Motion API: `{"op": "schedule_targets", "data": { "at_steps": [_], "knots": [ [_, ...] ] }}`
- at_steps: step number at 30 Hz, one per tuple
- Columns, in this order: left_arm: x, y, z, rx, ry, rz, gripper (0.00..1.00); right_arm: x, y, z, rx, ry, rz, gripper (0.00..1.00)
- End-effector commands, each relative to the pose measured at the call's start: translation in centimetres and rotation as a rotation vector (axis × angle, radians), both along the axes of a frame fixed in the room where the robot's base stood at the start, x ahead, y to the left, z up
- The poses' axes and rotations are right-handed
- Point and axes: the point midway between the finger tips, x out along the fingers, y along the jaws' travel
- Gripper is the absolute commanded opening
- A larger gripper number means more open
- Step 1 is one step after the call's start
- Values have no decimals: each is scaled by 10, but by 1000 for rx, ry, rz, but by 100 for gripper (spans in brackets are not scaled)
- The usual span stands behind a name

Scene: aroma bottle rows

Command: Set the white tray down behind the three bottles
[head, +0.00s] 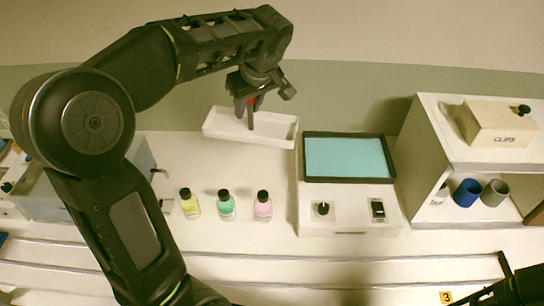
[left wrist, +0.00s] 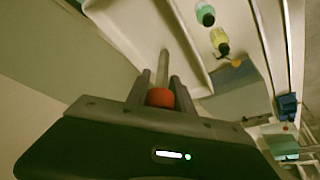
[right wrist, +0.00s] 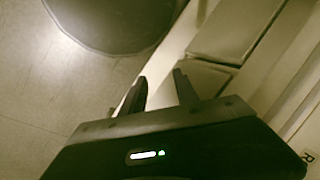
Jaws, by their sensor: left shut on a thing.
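The white tray (head: 222,130) is at the back of the counter, behind the row of three bottles, and looks slightly tilted. A post with a red knob (left wrist: 160,98) rises from its middle. My left gripper (head: 251,100) is shut on that knob from above. Whether the tray touches the counter is unclear. The yellow bottle (head: 190,208), green bottle (head: 226,209) and pink bottle (head: 263,210) stand upright, black-capped, in a row from left to right. The tray (left wrist: 118,30) also shows in the left wrist view. My right gripper (right wrist: 160,85) is open and empty, low at the right.
A dark-framed teal panel (head: 346,158) on a white console (head: 350,222) stands close to the tray's right. A white shelf (head: 420,150) at the right holds a clips box (head: 497,123), a blue cup (head: 467,193) and a grey cup (head: 495,193). The counter before the bottles is clear.

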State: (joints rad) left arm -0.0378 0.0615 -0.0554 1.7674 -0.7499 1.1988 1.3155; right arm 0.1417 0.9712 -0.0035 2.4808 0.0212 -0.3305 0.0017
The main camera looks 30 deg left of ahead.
Motion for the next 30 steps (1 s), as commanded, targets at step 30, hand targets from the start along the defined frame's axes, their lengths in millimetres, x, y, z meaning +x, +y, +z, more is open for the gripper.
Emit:
{"op": "schedule_targets", "data": {
  "at_steps": [30],
  "knots": [
    [91,99,-152,-8,4,140,0,6,6,-74,19,-30,6,36]
  ]
}}
